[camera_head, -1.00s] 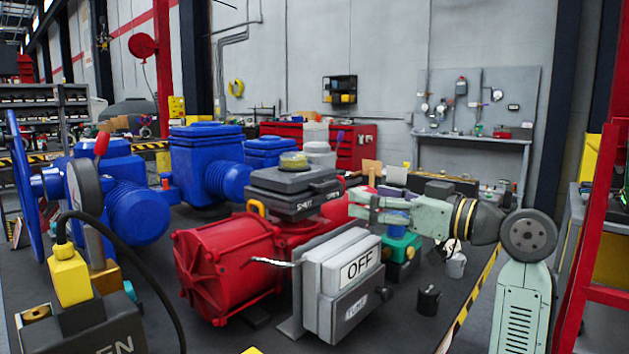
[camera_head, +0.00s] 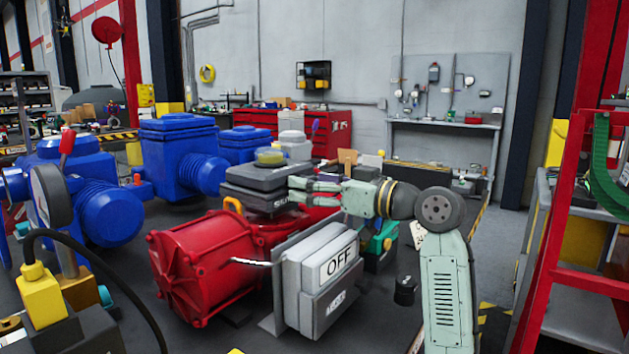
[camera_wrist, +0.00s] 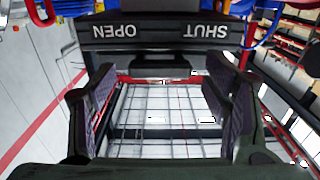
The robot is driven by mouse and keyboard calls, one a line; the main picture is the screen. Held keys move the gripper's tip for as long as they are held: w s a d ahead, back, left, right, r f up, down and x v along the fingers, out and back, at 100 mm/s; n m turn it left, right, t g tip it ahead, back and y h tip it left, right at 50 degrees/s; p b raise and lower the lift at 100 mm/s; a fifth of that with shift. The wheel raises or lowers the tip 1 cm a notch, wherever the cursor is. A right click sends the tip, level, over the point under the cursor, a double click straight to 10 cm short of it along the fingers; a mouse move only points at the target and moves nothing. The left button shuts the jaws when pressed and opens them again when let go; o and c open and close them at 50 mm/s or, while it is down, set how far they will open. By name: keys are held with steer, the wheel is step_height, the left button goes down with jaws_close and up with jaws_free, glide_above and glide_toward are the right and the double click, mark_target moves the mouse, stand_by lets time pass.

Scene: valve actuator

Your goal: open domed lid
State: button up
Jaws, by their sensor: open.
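A dark grey box (camera_head: 255,180) sits on top of the red actuator (camera_head: 205,260). A low yellowish dome (camera_head: 271,156) stands on top of the box. My gripper (camera_head: 298,190) is at the box's right side, its fingers pointing left and covering part of the front label. In the wrist view the picture is upside down: the box face (camera_wrist: 160,32) with "SHUT" and "OPEN" lies beyond the fingertips. A dark protruding tab (camera_wrist: 160,67) shows between the open fingers (camera_wrist: 155,95). The fingers look empty; I cannot tell whether they touch the box.
A grey switch box (camera_head: 318,275) marked "OFF" stands in front of and below my arm. Blue valve units (camera_head: 178,160) stand to the left. A red frame (camera_head: 555,230) rises at the right. A black cup (camera_head: 404,290) stands on the dark surface.

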steer(key=shift+a, duration=0.1)
steer(key=shift+c, duration=0.5)
jaws_close()
stand_by(0.4)
